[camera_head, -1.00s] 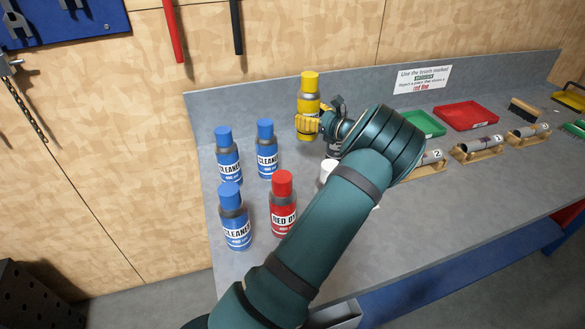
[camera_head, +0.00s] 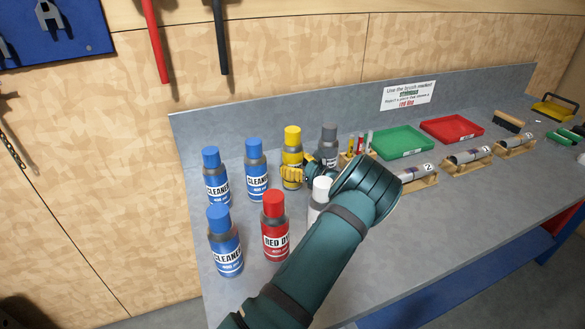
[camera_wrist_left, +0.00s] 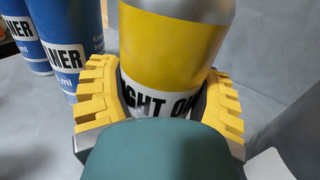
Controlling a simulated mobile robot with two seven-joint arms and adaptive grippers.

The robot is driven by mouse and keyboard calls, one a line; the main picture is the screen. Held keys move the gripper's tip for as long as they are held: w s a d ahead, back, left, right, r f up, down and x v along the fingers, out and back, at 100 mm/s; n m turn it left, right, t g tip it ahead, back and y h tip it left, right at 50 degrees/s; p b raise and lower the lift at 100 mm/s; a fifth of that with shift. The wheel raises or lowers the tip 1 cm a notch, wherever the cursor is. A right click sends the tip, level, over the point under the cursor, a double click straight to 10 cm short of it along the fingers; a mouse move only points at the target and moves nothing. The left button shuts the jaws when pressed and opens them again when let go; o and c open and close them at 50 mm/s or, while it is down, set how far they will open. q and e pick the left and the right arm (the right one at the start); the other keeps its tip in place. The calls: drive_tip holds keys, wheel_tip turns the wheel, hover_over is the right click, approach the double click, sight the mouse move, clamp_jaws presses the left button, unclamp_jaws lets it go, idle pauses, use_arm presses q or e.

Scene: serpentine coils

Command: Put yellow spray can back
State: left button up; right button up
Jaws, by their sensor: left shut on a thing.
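The yellow spray can (camera_head: 292,146) is upright among the other cans, in line with the back blue cans. My left gripper (camera_head: 292,174) is shut around its lower half. In the left wrist view the yellow can (camera_wrist_left: 176,50) is between the yellow fingers (camera_wrist_left: 162,98), and its label is partly covered by my gripper. The can's base looks at or very near the bench top; I cannot tell whether it touches. My right gripper is not in view.
Blue cleaner cans (camera_head: 257,170) stand left of the yellow can, a red can (camera_head: 275,228) in front, a grey can (camera_head: 328,146) to the right. A white can (camera_head: 320,190) is partly hidden by my arm. Green (camera_head: 398,142) and red (camera_head: 452,130) trays lie further right.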

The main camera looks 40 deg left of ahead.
use_arm(q)
drive_tip(key=shift+f, duration=0.45)
drive_tip(key=shift+f, duration=0.15)
drive_tip(key=o, duration=1.1)
drive_tip(key=d, duration=0.8)
drive_tip(key=w+d, duration=0.1)
drive_tip(key=d, duration=0.3)
drive_tip(key=shift+r+p, duration=0.2)
drive_tip(key=shift+p, duration=0.15)
